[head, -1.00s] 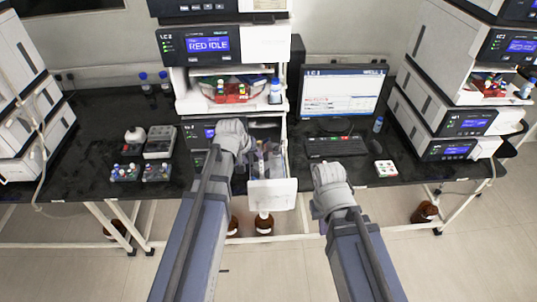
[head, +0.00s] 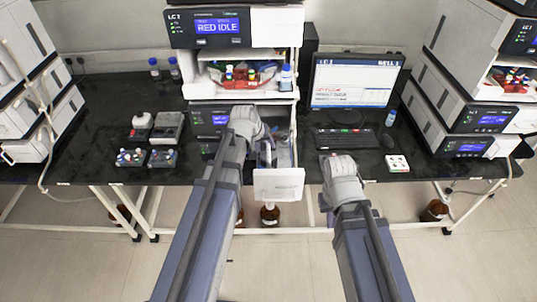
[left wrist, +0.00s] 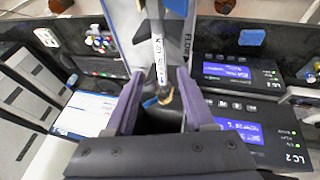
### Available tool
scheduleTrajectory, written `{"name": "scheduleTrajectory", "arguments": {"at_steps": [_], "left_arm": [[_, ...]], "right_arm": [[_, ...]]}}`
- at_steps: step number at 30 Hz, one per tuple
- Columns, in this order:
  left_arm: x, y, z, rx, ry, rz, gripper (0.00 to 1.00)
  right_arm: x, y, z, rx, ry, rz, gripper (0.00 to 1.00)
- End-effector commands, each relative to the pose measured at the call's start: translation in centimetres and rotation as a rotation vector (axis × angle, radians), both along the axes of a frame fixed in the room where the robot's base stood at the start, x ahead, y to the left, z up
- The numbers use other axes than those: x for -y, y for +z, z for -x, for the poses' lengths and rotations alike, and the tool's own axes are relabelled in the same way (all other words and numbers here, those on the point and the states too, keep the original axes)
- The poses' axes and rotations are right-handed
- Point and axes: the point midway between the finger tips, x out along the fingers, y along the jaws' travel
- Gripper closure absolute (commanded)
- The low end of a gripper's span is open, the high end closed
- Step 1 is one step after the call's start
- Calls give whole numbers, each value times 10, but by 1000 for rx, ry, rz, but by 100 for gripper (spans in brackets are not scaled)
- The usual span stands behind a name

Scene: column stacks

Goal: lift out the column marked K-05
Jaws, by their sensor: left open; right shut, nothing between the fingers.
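A slim pale column (left wrist: 158,60) with a small printed label shows in the left wrist view; I cannot read the label surely. It runs down between the two open purple fingers of my left gripper (left wrist: 160,104), with a gap on both sides. In the head view my left gripper (head: 266,152) is over the pulled-out drawer (head: 279,184) of the middle stack, and my forearm hides part of it. My right gripper (head: 325,203) is in front of the bench edge, mostly hidden behind its own wrist; it is shut and empty.
A monitor (head: 352,82) and keyboard (head: 346,139) stand right of the drawer. Vial racks (head: 131,157) lie on the bench to the left. Brown bottles (head: 270,216) stand below the bench. Instrument stacks flank both sides.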

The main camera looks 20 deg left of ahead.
Motion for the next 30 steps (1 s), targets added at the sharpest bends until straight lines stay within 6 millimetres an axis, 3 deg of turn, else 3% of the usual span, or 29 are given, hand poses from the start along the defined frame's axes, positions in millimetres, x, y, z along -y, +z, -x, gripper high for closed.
{"name": "scheduleTrajectory", "arguments": {"at_steps": [9,18,30], "left_arm": [[3,-40,-18,0,0,0,46],[3,-40,-19,0,0,0,47],[3,-40,-19,0,0,0,92]], "right_arm": [[0,-40,0,0,4,1,100],[0,-40,0,0,4,1,100],[0,-40,0,0,4,1,100]]}}
